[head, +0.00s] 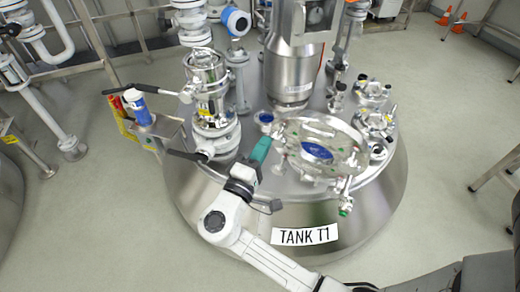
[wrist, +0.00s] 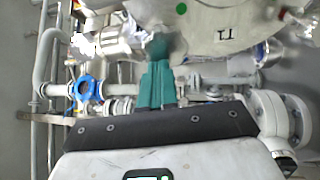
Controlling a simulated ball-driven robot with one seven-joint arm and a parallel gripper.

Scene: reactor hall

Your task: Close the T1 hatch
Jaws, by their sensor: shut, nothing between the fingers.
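The T1 hatch (head: 345,150) is the round metal lid on top of the tank, with a blue round centre and clamps around its rim. I cannot tell exactly how far it is raised. In the wrist view a pale plate marked T1 (wrist: 205,38) with a green dot fills the top, beyond the fingers. My gripper (head: 262,150) has teal fingers and is at the left side of the hatch, close to its rim. In the wrist view my gripper (wrist: 158,65) is shut and empty, pointing towards the plate. Whether it touches the hatch is unclear.
Tank T1 (head: 200,190) carries a steel column (head: 290,75) behind the hatch, a valve assembly (head: 208,90) at left and small fittings (head: 375,120) at right. A blue handwheel valve (wrist: 86,90) and white flanged pipe (wrist: 285,115) show in the wrist view.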

